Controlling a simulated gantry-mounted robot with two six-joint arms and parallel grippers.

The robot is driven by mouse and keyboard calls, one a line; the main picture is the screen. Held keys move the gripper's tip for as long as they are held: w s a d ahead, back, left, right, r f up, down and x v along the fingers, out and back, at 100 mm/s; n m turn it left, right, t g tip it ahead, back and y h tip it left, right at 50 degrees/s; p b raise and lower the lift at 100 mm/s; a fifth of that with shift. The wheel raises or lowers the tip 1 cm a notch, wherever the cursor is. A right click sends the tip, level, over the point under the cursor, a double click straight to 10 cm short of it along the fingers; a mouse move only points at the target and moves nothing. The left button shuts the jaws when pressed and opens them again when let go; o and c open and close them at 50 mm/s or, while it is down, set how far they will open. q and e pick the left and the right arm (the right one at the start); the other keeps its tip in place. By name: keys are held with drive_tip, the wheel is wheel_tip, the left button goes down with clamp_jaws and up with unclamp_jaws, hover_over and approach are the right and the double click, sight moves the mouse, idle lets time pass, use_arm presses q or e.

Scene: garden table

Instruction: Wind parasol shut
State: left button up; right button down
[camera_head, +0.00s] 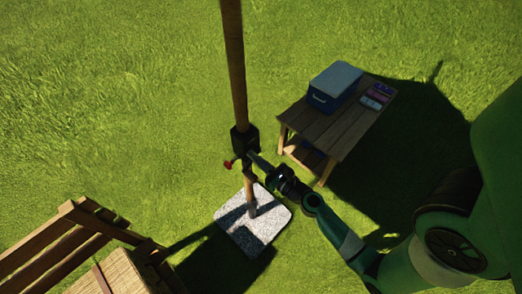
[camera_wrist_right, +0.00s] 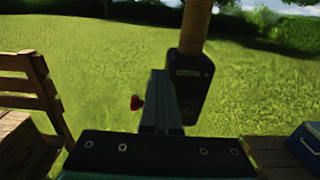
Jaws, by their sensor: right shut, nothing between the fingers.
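The parasol's wooden pole (camera_head: 234,65) rises from a speckled stone base (camera_head: 238,238); the pole also shows in the right wrist view (camera_wrist_right: 196,28). A black crank housing (camera_head: 242,137) is fixed on the pole, and it stands just right of centre in the right wrist view (camera_wrist_right: 196,82). A red knob (camera_head: 228,164) sits at its lower left, also seen in the right wrist view (camera_wrist_right: 136,103). My right gripper (camera_head: 256,163) is shut and empty, close beside the housing; I cannot tell whether it touches. The canopy is out of view. My left gripper is not in view.
A wooden side table (camera_head: 325,127) with a blue cooler (camera_head: 335,82) and small packets (camera_head: 376,96) stands right of the pole. A slatted wooden bench (camera_head: 50,247) is at the lower left. Open grass lies to the left.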

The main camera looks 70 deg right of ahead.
sight(250, 178)
drive_tip(key=shift+w+a+f, duration=0.1)
drive_tip(key=shift+a+f, duration=0.15)
drive_tip(key=shift+a, duration=0.05)
drive_tip(key=f+b, duration=0.1)
drive_tip(key=w+a+f+b, duration=0.1)
drive_tip(key=shift+a+f, duration=0.2)
drive_tip(key=shift+f, duration=0.1)
drive_tip(key=shift+s+r, duration=0.1)
drive_tip(key=f+b, duration=0.3)
drive_tip(key=shift+w+a+f, duration=0.1)
drive_tip(key=shift+w+a, duration=0.1)
drive_tip(key=shift+a, duration=0.2)
wheel_tip(250, 178, down, 3)
drive_tip(key=b, duration=0.3)
drive_tip(key=shift+d, duration=0.1)
drive_tip(key=c, duration=1.6)
unclamp_jaws()
drive_tip(key=shift+r, duration=0.3)
drive_tip(key=shift+c, duration=2)
unclamp_jaws()
